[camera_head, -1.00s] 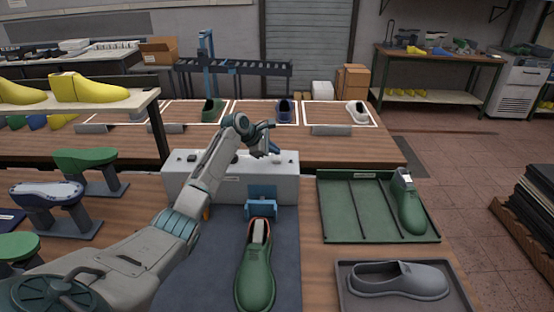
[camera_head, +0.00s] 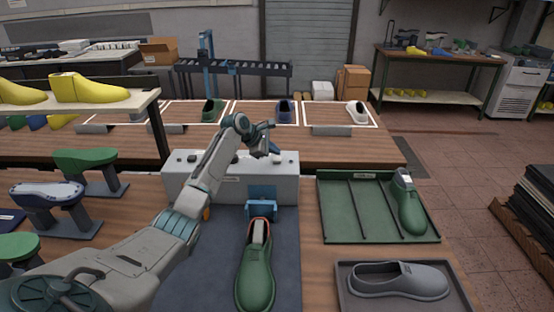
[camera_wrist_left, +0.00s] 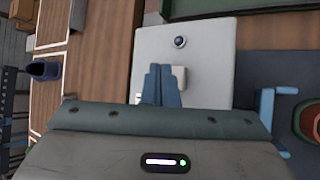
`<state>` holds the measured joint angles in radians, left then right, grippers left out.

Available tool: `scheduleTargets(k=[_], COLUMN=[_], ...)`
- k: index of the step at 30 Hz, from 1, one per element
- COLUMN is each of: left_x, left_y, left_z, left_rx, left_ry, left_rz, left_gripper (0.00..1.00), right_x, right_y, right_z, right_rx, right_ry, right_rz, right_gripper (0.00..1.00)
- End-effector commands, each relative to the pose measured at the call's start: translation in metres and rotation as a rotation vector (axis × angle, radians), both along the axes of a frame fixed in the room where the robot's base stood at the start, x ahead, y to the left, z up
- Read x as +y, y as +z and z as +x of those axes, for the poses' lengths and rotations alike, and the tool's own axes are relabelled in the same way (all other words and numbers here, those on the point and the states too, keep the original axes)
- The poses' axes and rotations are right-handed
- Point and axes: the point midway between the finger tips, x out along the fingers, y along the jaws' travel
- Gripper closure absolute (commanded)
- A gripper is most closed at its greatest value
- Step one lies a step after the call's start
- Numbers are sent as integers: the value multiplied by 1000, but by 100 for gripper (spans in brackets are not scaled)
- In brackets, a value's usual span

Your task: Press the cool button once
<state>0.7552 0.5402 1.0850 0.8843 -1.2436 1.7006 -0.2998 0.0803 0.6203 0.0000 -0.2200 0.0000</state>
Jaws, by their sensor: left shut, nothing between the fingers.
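A pale grey control box (camera_head: 232,190) stands on the bench behind the dark mat. In the left wrist view its top (camera_wrist_left: 212,60) carries a round dark blue button (camera_wrist_left: 180,41) and a pale square button (camera_wrist_left: 180,78). I cannot read any label that tells which is the cool button. My left gripper (camera_head: 274,150) is over the right part of the box, shut and empty. In the left wrist view its closed blue fingertips (camera_wrist_left: 162,68) overlap the square button's edge and lie short of the round button. I cannot tell whether they touch the box. My right gripper is out of view.
A blue clamp (camera_head: 261,203) is in front of the box, with a green shoe (camera_head: 256,275) on the mat (camera_head: 195,285). A green tray (camera_head: 334,225) with another green shoe (camera_head: 409,207) and a grey tray (camera_head: 350,300) with a grey shoe (camera_head: 398,281) are at right.

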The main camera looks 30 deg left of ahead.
Motion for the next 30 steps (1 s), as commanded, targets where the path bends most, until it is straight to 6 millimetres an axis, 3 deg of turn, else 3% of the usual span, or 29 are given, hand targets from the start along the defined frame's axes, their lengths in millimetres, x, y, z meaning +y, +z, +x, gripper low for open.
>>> scheduleTargets(k=[30], left_x=[0], left_y=[-8], left_z=[0], left_rx=[0], left_ry=[0], left_rz=[0], left_gripper=[100], right_x=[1], right_y=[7], right_z=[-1], right_rx=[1], right_ry=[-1], right_rz=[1], right_gripper=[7])
